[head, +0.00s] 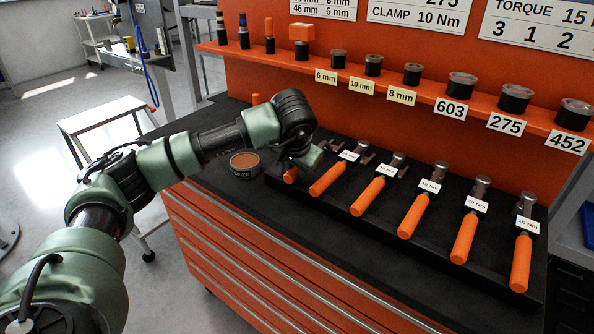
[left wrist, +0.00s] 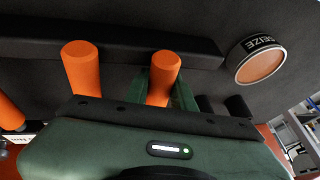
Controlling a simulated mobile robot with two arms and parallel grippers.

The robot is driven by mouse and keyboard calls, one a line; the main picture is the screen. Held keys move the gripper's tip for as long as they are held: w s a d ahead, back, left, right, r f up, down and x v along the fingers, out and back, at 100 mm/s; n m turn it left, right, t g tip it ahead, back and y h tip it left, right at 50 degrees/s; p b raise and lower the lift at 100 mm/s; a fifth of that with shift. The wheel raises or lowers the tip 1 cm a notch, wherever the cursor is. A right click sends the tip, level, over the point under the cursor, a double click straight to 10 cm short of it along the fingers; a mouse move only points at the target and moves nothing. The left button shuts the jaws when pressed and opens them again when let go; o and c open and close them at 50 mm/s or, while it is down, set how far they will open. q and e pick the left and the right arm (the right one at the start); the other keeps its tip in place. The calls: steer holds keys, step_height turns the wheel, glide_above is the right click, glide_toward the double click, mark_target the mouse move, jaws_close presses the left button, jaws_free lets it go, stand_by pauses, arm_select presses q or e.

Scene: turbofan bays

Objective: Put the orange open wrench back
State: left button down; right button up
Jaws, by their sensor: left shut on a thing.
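My left gripper (head: 304,160) is at the left end of the black tool tray (head: 375,228). It is shut on an orange handle (head: 290,175), which also shows between the fingers in the left wrist view (left wrist: 163,78). The gripper hides the head of this tool, so I cannot tell its shape or whether it lies fully in the tray. To its right, several orange-handled torque wrenches with white Nm labels lie in the tray; the nearest one (head: 328,180) also shows in the left wrist view (left wrist: 83,70). My right gripper is not in view.
A round tin marked SEIZE (head: 244,164) stands on the dark bench top, left of the tray. An orange shelf (head: 395,85) behind carries several sockets, drivers and an orange-topped block. The bench top in front of the tin is clear.

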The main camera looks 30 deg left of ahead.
arm_select(q)
steer(key=c, duration=1.1)
jaws_free()
steer(key=shift+f, duration=0.1)
steer(key=v, duration=0.8)
steer(key=shift+b, duration=0.35)
steer(key=shift+f, duration=0.1)
